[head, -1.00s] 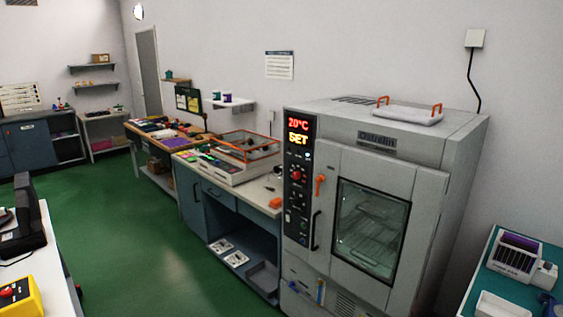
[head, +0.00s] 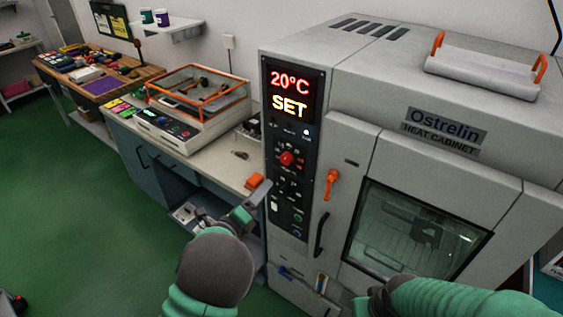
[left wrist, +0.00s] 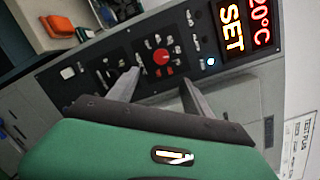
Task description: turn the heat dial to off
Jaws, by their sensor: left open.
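The heat cabinet (head: 390,75) stands at centre right, its door closed. A red round dial (head: 287,158), ringed by small markings, sits on its dark control panel (head: 285,218) under a display (head: 290,92) reading "20°C SET". The pointer direction is too small to tell. My left gripper (head: 258,194) is below and left of the dial, in front of the panel's edge. In the left wrist view the left gripper (left wrist: 158,85) is open and empty, fingers toward the panel, with the red dial (left wrist: 162,57) beyond the gap. My right arm shows at lower right; its gripper is out of sight.
An orange door handle (head: 331,183) and a black bar handle (head: 320,235) are right of the panel. A workbench (head: 232,172) with an orange-framed device (head: 190,105) and an orange block (head: 255,181) is left of the cabinet.

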